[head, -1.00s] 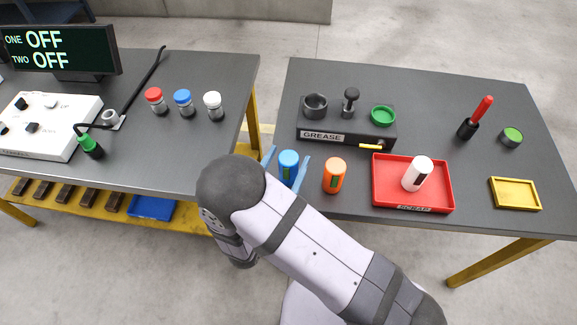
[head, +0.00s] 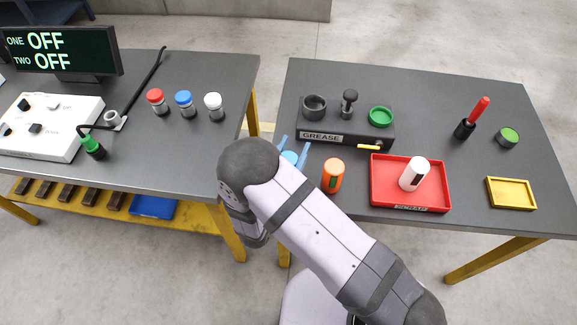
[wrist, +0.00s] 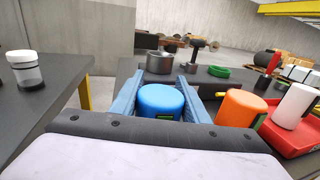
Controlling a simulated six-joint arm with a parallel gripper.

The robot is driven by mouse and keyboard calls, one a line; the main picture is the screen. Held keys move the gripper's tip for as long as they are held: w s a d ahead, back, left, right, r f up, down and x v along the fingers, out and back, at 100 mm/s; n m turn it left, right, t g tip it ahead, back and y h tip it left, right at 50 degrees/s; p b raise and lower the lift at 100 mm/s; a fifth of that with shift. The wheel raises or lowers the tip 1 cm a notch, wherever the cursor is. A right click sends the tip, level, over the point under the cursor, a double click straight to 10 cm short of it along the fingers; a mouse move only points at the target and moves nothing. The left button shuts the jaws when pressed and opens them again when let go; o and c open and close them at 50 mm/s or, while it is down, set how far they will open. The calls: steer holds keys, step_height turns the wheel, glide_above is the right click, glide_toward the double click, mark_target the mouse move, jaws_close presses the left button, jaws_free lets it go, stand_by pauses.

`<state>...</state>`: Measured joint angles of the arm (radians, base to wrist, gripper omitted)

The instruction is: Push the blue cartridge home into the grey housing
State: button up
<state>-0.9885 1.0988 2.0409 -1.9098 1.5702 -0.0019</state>
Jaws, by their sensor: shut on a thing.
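The blue cartridge (head: 289,158) is at the left front of the right table, mostly behind my arm in the head view. My gripper (wrist: 162,98) is shut on it, with one blue finger on each side in the wrist view. The cartridge (wrist: 161,101) looks upright; its base is hidden, so I cannot tell whether it touches the table. A dark grey block labelled GREASE (head: 320,139) stands farther back, apart from the cartridge. It carries an open grey cup (head: 314,106), which seems to be the housing and shows beyond the fingers in the wrist view (wrist: 160,63).
An orange cartridge (head: 332,175) stands close to the right of my gripper. Beyond it is a red tray (head: 378,190) with a white cartridge (head: 415,174). A black plunger (head: 350,104) and green ring (head: 381,116) are on the block. A gap separates the two tables.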

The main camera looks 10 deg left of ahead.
steer(key=shift+r, duration=0.15)
step_height(320, 180, up, 10)
steer(key=b, duration=0.1)
stand_by(0.7)
steer(key=w+d+r, duration=0.1)
steer(key=w+r, duration=0.1)
steer(key=w, duration=0.5)
steer(key=w+d+r+y+b, duration=0.1)
steer(key=w+d+r, duration=0.1)
steer(key=w, duration=0.5)
steer(key=w+d+r+n+b, duration=0.1)
steer(key=w+d+r, duration=0.1)
steer(key=w, duration=0.5)
steer(key=shift+w+r+y, duration=0.15)
steer(key=shift+r+y, duration=0.15)
steer(key=shift+r, duration=0.45)
steer(key=shift+f+b, duration=0.1)
steer(key=shift+b, duration=0.4)
step_height(320, 180, down, 6)
steer(key=b, duration=0.6)
steer(key=shift+r, duration=0.2)
